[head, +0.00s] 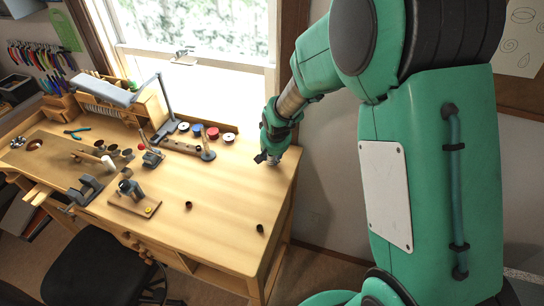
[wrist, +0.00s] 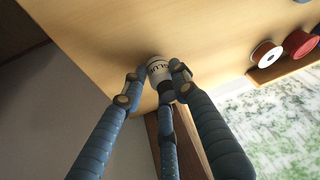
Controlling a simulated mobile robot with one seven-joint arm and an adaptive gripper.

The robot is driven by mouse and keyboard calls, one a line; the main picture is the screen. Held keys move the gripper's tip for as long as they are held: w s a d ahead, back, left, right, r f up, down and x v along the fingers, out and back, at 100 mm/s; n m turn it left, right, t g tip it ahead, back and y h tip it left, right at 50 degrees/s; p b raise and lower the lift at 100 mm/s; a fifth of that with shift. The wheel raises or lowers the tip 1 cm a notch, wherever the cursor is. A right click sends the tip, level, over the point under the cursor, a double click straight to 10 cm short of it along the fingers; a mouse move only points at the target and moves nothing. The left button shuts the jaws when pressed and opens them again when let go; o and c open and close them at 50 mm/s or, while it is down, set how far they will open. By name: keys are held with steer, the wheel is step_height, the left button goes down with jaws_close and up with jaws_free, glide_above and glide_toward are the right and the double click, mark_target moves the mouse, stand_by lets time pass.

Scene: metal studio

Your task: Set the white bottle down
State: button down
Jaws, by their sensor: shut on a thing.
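The white bottle (wrist: 157,68) shows in the wrist view between the fingertips of my gripper (wrist: 156,82), with dark lettering on its side. The fingers are shut around it. It is close to the edge of the wooden workbench (wrist: 95,28); I cannot tell whether it touches the top. In the head view my gripper (head: 268,156) points down over the right back part of the workbench (head: 225,190). There the bottle is mostly hidden by my gripper.
Spools, one of them red (head: 213,132), stand left of my gripper near the window. A small dark cup (head: 260,229) and a brown cup (head: 188,205) stand toward the front. A desk lamp (head: 165,105) and tools fill the left. The middle right of the bench is clear.

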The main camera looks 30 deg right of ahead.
steer(key=shift+f, duration=0.15)
steer(key=c, duration=1.4)
jaws_free()
steer(key=shift+o, duration=0.2)
steer(key=shift+r, duration=0.2)
steer(key=shift+r, duration=0.25)
steer(key=p+v, duration=0.2)
steer(key=v, duration=0.9)
steer(key=shift+s, duration=0.25)
steer(key=shift+r, duration=0.2)
